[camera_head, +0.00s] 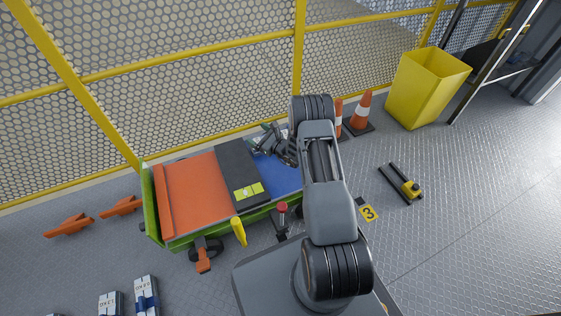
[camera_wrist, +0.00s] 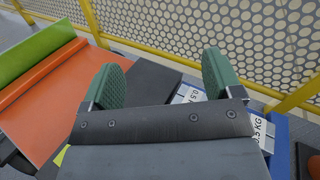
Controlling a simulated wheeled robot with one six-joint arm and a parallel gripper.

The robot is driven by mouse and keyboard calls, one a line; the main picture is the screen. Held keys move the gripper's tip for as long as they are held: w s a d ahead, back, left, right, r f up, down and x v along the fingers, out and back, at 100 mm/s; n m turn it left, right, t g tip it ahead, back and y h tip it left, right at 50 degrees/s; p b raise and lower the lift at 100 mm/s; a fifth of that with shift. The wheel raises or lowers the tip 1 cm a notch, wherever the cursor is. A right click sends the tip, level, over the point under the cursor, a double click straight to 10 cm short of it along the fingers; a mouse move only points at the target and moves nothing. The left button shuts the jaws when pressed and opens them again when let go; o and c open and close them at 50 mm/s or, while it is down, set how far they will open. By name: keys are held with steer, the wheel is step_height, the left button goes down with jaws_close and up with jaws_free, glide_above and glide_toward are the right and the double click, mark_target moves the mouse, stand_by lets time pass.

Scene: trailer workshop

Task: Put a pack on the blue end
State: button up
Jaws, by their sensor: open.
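A low green cart (camera_head: 152,208) has an orange end (camera_head: 195,190) at left, a dark grey block (camera_head: 238,172) in the middle and a blue end (camera_head: 285,178) at right. My gripper (camera_head: 272,145) is over the blue end, beside the dark block. In the wrist view its green-padded fingers (camera_wrist: 163,78) are wide apart. A white pack marked 0.5 KG (camera_wrist: 190,94) shows on the blue end (camera_wrist: 281,150), beyond and under the gripper. The gripper hides much of it, and I cannot tell whether it is one pack or two.
White packs (camera_head: 147,292) lie on the floor at lower left. A yellow mesh fence (camera_head: 200,68) runs behind the cart. Traffic cones (camera_head: 361,112) and a yellow bin (camera_head: 425,88) stand at right. Orange pieces (camera_head: 70,225) lie left of the cart. Floor at lower right is clear.

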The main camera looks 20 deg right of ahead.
steer(key=s+a+r+n+g+y, duration=0.3)
steer(key=s+a+r+n+g, duration=1.1)
steer(key=r+n, duration=0.25)
steer(key=s+d+r+n+h, duration=0.2)
steer(key=s+d+n+h, duration=0.2)
steer(key=s, duration=0.5)
steer(key=s+d+r+n+h, duration=0.3)
steer(key=s+d+n+h, duration=0.2)
steer(key=s+n+h, duration=0.2)
steer(key=shift+s+r+n+t, duration=0.15)
steer(key=shift+s+n+t, duration=0.3)
steer(key=shift+s, duration=0.55)
